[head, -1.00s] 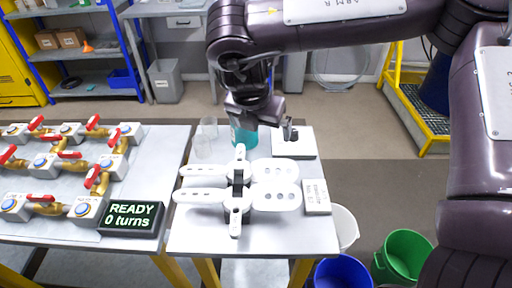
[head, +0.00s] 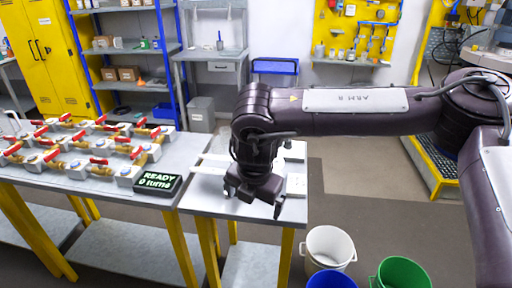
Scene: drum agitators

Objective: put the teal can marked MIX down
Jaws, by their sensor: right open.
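My right gripper (head: 252,198) is open, fingers pointing down, over the front part of the small grey table (head: 215,206). I see nothing between its fingers. The teal can does not show now; my right arm and gripper cover much of this tabletop and may hide it. White parts of a fixture (head: 210,168) show beside the gripper, mostly covered by it. My left gripper is not in view.
A black display (head: 158,183) reading "READY 0 turns" stands on the left bench, beside rows of red-handled valves (head: 100,160). A white bucket (head: 329,248), a blue bucket (head: 331,280) and a green bucket (head: 402,274) stand on the floor at right.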

